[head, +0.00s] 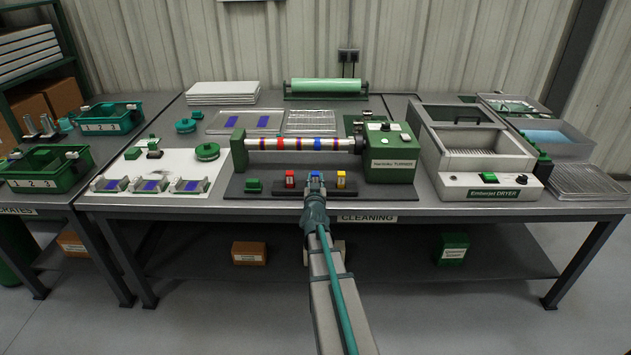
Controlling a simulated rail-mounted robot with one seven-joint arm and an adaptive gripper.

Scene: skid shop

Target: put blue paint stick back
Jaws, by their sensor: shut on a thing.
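The dark paint stick rack (277,190) lies on the dark mat in front of the turner. A red stick (290,178) stands at its left and a yellow stick (341,179) at its right. The blue paint stick (315,174) shows as a small blue patch at my gripper (316,181), between the red and yellow ones. My gripper is shut on the blue stick. The arm hides the stick's lower part and the middle of the rack, so I cannot tell whether the stick touches the rack.
The green turner (391,152) holds a horizontal striped tube (300,144) just behind the rack. A small green block (253,185) sits left of the rack. The dryer (487,182) stands right; a white board (140,172) with blue-topped pieces lies left.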

